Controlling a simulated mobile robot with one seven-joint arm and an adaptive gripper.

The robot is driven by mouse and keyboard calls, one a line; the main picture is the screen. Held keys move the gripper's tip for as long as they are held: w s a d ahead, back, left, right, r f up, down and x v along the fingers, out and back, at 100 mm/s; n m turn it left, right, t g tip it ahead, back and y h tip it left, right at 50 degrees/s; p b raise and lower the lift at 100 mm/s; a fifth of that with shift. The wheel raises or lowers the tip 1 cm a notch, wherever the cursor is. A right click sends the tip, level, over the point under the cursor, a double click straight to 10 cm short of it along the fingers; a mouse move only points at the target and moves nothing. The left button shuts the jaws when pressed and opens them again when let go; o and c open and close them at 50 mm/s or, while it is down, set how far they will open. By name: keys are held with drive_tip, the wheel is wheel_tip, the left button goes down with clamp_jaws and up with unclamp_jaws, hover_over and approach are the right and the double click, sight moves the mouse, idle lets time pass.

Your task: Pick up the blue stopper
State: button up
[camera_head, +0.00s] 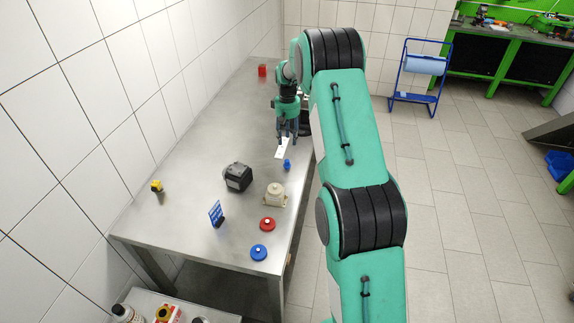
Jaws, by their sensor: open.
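A small blue piece (287,165), which looks like the blue stopper, is on the steel table (180,215) near its right edge. My gripper (287,139) points down over the table, just behind this piece in the picture. Its fingers are apart with nothing seen held between them. A white flat piece (281,152) shows below the fingertips, partly hidden by them. A blue round disc with a pale centre (259,253) lies near the front right of the table.
A red disc (267,224), a beige pump part (275,194), a black block (237,176), a blue rack (216,213) and a yellow-topped piece (157,186) stand on the table. A red cube (262,70) is at the far end. A tiled wall borders the left.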

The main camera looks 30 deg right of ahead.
hover_over(287, 160)
drive_tip(key=shift+f, duration=4.3)
drive_tip(key=shift+f, duration=2.6)
drive_tip(key=c, duration=1.1)
